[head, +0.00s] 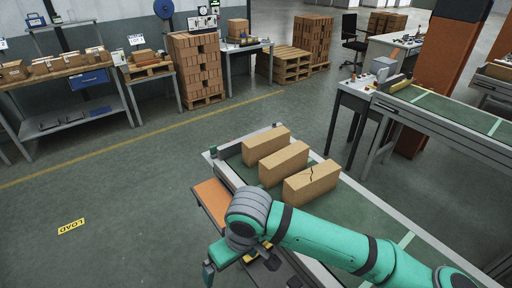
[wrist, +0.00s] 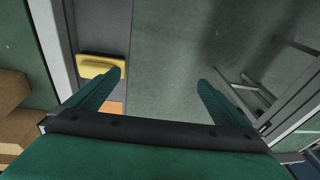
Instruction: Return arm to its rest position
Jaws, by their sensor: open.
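My gripper (wrist: 160,80) is open in the wrist view, with its two green fingers apart and nothing between them. In the head view my arm reaches in from the lower right, and my gripper (head: 222,268) hangs at the lower left end of it, beside the conveyor. Much of the gripper is hidden by the arm there. A yellow object (wrist: 97,66) lies left of the fingers in the wrist view.
The conveyor (head: 232,162) has a raised pale edge. An orange panel (head: 213,197) sits along its left side. A second conveyor (head: 440,108) stands at the right. A workbench (head: 68,75) and stacked brick pallets (head: 197,68) are at the back. The floor at left is clear.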

